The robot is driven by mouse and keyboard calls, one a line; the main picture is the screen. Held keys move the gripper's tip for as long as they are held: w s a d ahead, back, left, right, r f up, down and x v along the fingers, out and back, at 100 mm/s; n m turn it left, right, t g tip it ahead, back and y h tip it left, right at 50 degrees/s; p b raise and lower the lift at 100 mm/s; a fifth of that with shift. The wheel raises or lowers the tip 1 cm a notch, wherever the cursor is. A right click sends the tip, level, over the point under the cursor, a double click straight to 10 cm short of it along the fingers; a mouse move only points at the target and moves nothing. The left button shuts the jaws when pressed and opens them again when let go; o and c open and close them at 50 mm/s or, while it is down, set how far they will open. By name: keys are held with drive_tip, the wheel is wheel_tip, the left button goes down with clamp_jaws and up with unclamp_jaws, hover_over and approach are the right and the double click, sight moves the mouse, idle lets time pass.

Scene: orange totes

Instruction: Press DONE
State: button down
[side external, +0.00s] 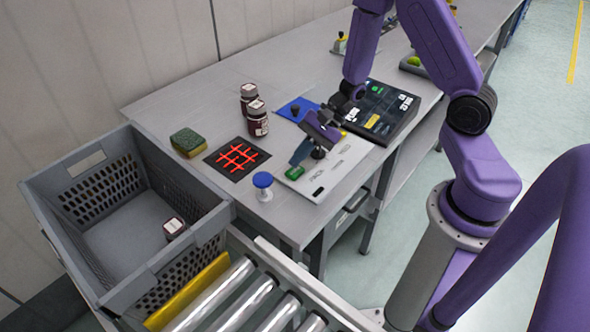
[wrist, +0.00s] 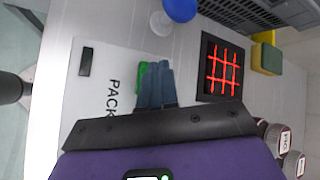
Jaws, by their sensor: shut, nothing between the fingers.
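A white panel (side external: 330,174) lies on the table and carries a green button (side external: 294,173); any label on the button is too small to read. The panel (wrist: 93,98) also fills the left of the wrist view, with the letters "PACK" on it. My gripper (side external: 297,162) is shut and empty, pointing down just behind the green button. In the wrist view my gripper's fingers (wrist: 154,70) lie side by side and partly cover the green button (wrist: 141,76). I cannot tell whether they touch it.
A black scanner mat with a red grid (side external: 237,158), a sponge (side external: 187,142) and dark bottles (side external: 257,119) stand to the left. A blue-topped knob (side external: 263,181) stands in front. A grey crate (side external: 52,180) holds one bottle (side external: 173,228). A dark screen (side external: 381,111) is behind right.

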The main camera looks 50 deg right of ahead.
sight(299, 169)
drive_tip(key=shift+f, duration=0.15)
drive_tip(key=shift+f, duration=0.3)
drive_tip(key=shift+f, duration=0.5)
idle(0.9)
drive_tip(key=shift+r, duration=0.95)
drive_tip(key=shift+r, duration=2.5)
